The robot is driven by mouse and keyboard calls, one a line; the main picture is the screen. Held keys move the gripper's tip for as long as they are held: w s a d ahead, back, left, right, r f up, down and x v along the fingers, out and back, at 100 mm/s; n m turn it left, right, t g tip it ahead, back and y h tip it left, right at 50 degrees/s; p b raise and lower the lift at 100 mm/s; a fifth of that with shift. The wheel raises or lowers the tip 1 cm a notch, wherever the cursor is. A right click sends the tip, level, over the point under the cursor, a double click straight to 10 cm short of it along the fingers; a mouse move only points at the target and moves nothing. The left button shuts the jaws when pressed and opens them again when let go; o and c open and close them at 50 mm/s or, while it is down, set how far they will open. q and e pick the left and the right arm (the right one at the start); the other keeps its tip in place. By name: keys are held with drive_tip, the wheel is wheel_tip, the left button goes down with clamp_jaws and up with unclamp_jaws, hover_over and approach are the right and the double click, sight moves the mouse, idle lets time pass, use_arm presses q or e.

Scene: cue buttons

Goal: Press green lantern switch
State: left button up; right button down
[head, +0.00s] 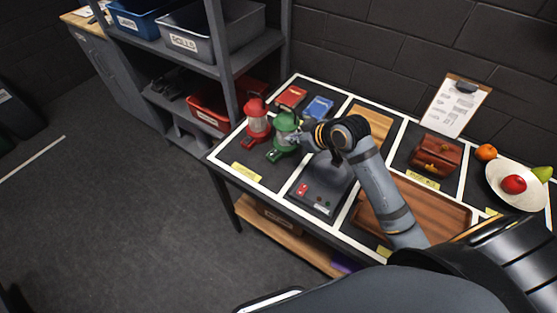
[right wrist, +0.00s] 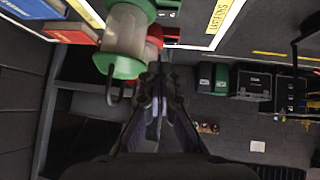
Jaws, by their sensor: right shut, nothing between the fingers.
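The green lantern (head: 285,123) stands upright on the table's left section, with a small green switch base (head: 276,155) at its front. In the right wrist view the green lantern (right wrist: 126,32) looms large at upper left. The red lantern (head: 257,120) stands just left of it and shows partly behind it in the wrist view. My right gripper (head: 298,138) is at the right side of the green lantern, close to it; I cannot tell whether they touch. In the wrist view its fingers (right wrist: 159,88) are together and empty. My left gripper is not in view.
A red book (head: 291,97) and a blue book (head: 318,108) lie behind the lanterns. A dark panel with small buttons (head: 321,186) lies to the right, under my arm. A shelf with bins (head: 183,42) stands behind left. The floor at left is clear.

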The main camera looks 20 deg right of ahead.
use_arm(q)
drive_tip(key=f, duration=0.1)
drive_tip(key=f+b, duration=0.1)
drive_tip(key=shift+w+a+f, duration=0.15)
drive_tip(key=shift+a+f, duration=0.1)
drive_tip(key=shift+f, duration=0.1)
use_arm(e)
drive_tip(key=shift+s+a, duration=0.1)
drive_tip(key=shift+s, duration=0.3)
approach(274, 149)
drive_tip(key=w+a, duration=0.2)
drive_tip(key=w, duration=0.1)
drive_tip(key=shift+w+a+r, duration=0.1)
drive_tip(key=shift+w+a, duration=0.05)
drive_tip(key=shift+a, duration=0.2)
drive_tip(key=f, duration=0.3)
drive_tip(key=shift+w+d+f+p, duration=0.2)
drive_tip(key=shift+d+f+p, duration=0.05)
drive_tip(key=shift+p, duration=0.15)
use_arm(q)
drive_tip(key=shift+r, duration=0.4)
use_arm(e)
drive_tip(key=shift+f, duration=0.4)
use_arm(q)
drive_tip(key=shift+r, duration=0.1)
